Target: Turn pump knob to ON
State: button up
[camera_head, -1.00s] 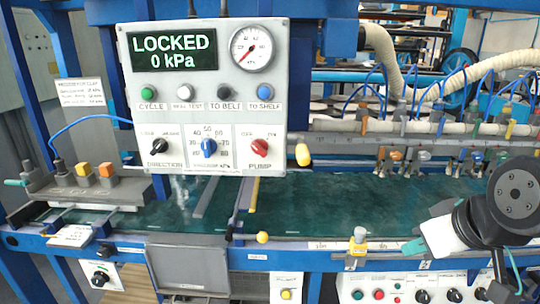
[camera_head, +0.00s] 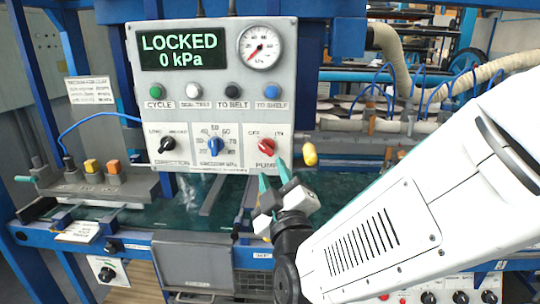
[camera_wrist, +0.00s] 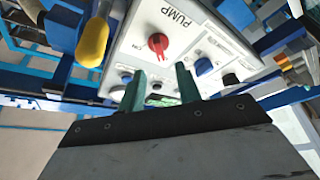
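The red PUMP knob (camera_head: 266,147) sits at the lower right of the grey control panel (camera_head: 216,103), between an OFF label at left and an ON label at right. Its exact pointing direction is too small to tell. The panel's display (camera_head: 179,52) reads LOCKED, 0 kPa. My gripper (camera_head: 272,176) is just below the knob in the head view, with its two teal fingers apart and nothing between them. In the wrist view the knob (camera_wrist: 158,44) lies beyond the open fingertips (camera_wrist: 160,70), roughly centred between them and not touched.
A yellow-ended lever (camera_head: 309,154) sticks out right of the panel, close to the knob; it also shows in the wrist view (camera_wrist: 93,42). The blue VACUUM knob (camera_head: 215,146) is left of the PUMP knob. A pressure gauge (camera_head: 260,47) is above.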

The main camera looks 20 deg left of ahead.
aim_at(266, 150)
jog(key=x, duration=0.6)
jog(key=shift+w+a, duration=0.15)
jog(key=shift+w, duration=0.2)
grip_shut()
